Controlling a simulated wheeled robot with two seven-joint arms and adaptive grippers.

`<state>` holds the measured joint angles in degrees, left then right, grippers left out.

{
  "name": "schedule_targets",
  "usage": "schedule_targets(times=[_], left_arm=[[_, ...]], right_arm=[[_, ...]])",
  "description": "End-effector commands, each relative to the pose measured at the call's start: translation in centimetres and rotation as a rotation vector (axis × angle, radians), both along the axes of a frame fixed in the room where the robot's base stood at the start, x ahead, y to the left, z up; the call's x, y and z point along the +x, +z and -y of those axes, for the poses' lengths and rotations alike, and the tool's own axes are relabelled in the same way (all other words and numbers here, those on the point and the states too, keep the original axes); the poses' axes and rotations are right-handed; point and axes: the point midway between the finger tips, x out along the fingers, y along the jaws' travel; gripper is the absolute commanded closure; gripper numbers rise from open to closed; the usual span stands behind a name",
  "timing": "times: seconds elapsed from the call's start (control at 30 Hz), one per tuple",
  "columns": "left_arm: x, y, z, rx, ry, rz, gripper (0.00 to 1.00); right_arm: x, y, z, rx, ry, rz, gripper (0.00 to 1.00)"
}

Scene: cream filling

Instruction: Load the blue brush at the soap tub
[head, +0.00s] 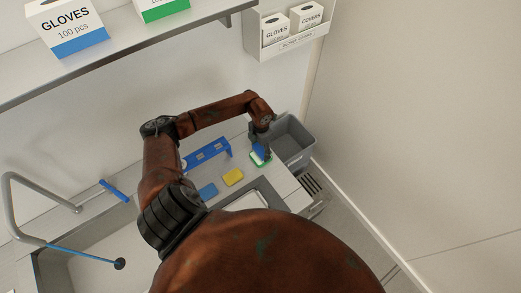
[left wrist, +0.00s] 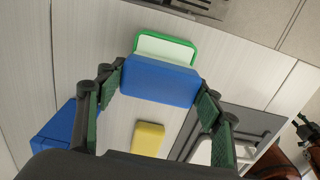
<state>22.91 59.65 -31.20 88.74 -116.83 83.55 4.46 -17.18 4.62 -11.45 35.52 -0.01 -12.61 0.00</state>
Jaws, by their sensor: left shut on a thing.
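My left gripper (left wrist: 158,88) is shut on the blue brush (left wrist: 160,80), a block-shaped thing that spans the space between its fingers in the left wrist view. The soap tub (left wrist: 168,47) is white inside with a green rim, just beyond the brush, which hides its near part. In the head view the left gripper (head: 260,137) is over the tub (head: 264,164), with the brush (head: 258,151) at it. The brush's underside is hidden, so I cannot tell whether it touches the soap. Dark parts, maybe my right gripper (left wrist: 306,128), show at the left wrist view's right edge.
A yellow sponge (head: 233,177) and a blue pad (head: 207,190) lie on the counter left of the tub. A blue rack (head: 207,153) stands behind them. A grey bin (head: 290,140) is right of the tub. The sink tap (head: 40,205) is far left.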

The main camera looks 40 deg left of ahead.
Motion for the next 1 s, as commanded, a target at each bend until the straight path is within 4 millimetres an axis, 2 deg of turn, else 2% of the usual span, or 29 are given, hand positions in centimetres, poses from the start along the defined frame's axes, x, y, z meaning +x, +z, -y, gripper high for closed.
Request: schedule_targets(times=[0.1,0.7,1.0], left_arm=[[0.1,1.3,0.0,0.000,-0.001,0.002,0.58],[0.1,5.9,0.0,-0.001,0.000,0.004,0.58],[0.1,6.4,0.0,-0.001,0.000,0.003,0.58]], right_arm=[[0.0,0.7,0.0,0.000,0.000,0.000,0.66],[0.1,3.1,-0.1,0.000,0.000,0.001,0.66],[0.1,3.3,-0.1,0.000,0.000,0.002,0.66]])
